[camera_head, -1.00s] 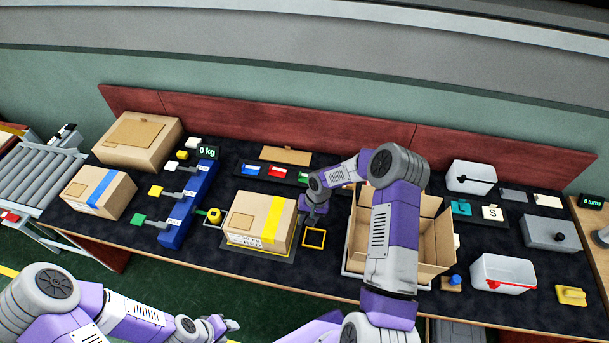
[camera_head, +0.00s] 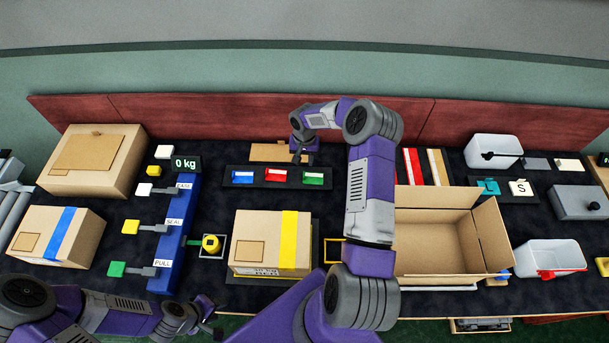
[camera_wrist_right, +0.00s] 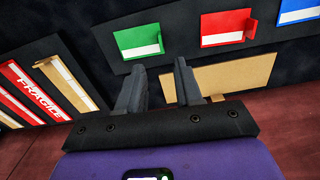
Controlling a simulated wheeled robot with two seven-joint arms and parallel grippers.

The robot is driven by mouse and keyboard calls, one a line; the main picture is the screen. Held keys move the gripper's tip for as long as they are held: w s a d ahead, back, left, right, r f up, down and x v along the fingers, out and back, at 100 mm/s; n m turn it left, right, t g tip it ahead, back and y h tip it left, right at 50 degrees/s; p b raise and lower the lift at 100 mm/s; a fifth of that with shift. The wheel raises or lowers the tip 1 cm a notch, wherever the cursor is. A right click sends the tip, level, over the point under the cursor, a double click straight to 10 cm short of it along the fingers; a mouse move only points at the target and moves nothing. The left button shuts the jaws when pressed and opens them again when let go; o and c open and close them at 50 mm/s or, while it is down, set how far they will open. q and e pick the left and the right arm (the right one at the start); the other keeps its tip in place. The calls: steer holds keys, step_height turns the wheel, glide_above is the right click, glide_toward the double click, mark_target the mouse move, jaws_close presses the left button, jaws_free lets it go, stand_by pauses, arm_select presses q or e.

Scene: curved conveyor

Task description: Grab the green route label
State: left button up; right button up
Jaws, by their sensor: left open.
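The green route label (camera_head: 314,178) sits at the right end of a dark rack, beside a red label (camera_head: 276,175) and a blue label (camera_head: 242,176). In the right wrist view the green label (camera_wrist_right: 137,40) lies just beyond my fingertips, with a white strip along one edge. My right gripper (camera_head: 300,158) is above the rack's back side, near the green label. In the wrist view my right gripper (camera_wrist_right: 157,76) has its fingers apart with nothing between them. My left gripper (camera_head: 210,317) is low at the front edge, away from the labels, and open.
A flat cardboard piece (camera_head: 268,152) lies behind the rack. A taped box (camera_head: 262,240) stands in front of it. An open carton (camera_head: 437,240) is to the right, with red and tan strips (camera_head: 413,167) behind it. A blue lever unit (camera_head: 178,235) stands left.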

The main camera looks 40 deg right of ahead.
mark_target(313, 176)
steer(key=f, duration=0.8)
steer(key=shift+s+a, duration=0.1)
steer(key=shift+a, duration=0.1)
jaws_close()
